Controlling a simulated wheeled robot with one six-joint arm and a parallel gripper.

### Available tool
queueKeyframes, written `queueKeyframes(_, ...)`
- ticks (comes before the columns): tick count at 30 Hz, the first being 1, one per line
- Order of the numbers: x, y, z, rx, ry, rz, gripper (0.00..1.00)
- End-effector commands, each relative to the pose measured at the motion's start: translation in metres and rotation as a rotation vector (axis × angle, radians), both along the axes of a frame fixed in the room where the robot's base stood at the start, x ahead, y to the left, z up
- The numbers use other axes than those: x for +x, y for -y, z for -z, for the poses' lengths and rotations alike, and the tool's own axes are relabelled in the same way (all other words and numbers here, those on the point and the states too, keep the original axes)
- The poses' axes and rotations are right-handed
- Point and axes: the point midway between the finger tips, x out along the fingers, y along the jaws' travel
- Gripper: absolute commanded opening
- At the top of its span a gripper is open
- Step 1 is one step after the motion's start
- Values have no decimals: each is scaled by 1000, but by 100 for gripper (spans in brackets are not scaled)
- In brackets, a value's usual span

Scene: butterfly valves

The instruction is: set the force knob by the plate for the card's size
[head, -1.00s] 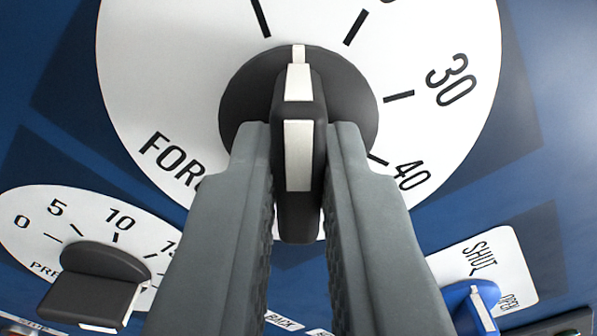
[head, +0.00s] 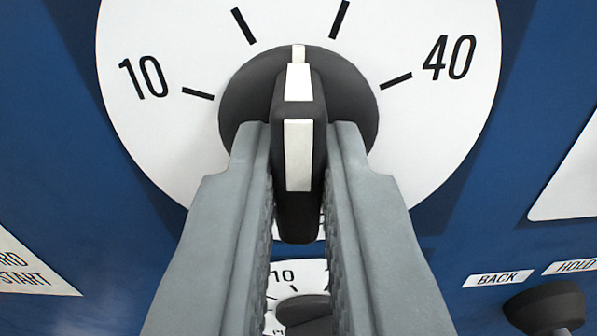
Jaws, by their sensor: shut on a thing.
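The force knob (head: 298,155) is black with a white pointer stripe, at the middle of a large white dial (head: 440,140). My gripper (head: 297,160) is shut on its grip bar, one grey finger on each side. The stripe points straight up in the picture, between two ticks whose numbers are out of view. The tick marked 10 is to the left of these and the one marked 40 to the right. The dial's lower part is hidden behind the fingers. No card or size plate can be made out.
A smaller dial with a dark knob (head: 305,312) shows low between my fingers. BACK (head: 498,279) and HOLD (head: 572,267) labels and a black knob (head: 547,307) are at lower right. White plates are cut off at the left (head: 30,275) and right (head: 570,190) edges. The panel is blue.

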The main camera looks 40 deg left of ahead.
Motion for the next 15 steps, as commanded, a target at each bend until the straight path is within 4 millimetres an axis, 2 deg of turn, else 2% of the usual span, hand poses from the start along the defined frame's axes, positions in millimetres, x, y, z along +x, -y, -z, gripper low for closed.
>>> queueKeyframes(15, 0, 0, 2, 234, -174, 1, 0)
